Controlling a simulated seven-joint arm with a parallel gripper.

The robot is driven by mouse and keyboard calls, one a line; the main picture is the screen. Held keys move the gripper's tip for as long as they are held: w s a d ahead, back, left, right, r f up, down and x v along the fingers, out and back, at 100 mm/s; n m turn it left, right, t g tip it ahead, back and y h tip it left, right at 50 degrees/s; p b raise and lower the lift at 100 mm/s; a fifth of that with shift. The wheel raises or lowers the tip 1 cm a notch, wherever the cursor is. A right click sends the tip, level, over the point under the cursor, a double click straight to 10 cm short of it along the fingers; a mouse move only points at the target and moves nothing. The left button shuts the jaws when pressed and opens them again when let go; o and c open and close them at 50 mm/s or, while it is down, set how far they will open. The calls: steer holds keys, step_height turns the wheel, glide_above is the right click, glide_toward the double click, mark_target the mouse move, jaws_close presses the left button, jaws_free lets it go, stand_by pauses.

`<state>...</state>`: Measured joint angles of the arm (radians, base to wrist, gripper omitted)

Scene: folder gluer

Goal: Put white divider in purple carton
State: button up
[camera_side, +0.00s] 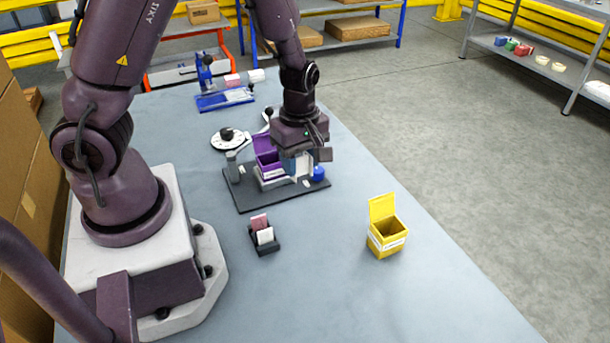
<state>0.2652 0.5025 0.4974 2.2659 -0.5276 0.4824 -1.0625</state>
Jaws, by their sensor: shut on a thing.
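The purple carton (267,160) stands with its lid raised in a small machine on a dark base plate (247,200). A white divider (265,236) stands beside a pink one (259,222) in a small black holder in front of the machine. My gripper (302,161) is low over the machine, just right of the purple carton. It is shut on what looks like a white piece (304,166); my fingers and the machine partly hide it, so I cannot tell exactly what it is. The carton's inside is not clearly seen.
An open yellow carton (386,235) stands at the right on the table. A blue knob (318,173) sits at the machine's right end. A round white dial (228,138) and a blue-based device (224,99) are behind.

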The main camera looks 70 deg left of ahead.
steer(key=a, duration=0.4)
steer(key=r+m, duration=0.1)
steer(key=m, duration=2.6)
glide_above(270, 148)
steer(key=s+d, duration=0.1)
steer(key=d, duration=0.1)
steer(key=m, duration=1)
steer(key=shift+m, duration=0.3)
steer(key=shift+w+d+f, duration=0.1)
steer(key=shift+f, duration=1.3)
steer(key=shift+d+f, duration=0.1)
steer(key=shift+f, duration=1.25)
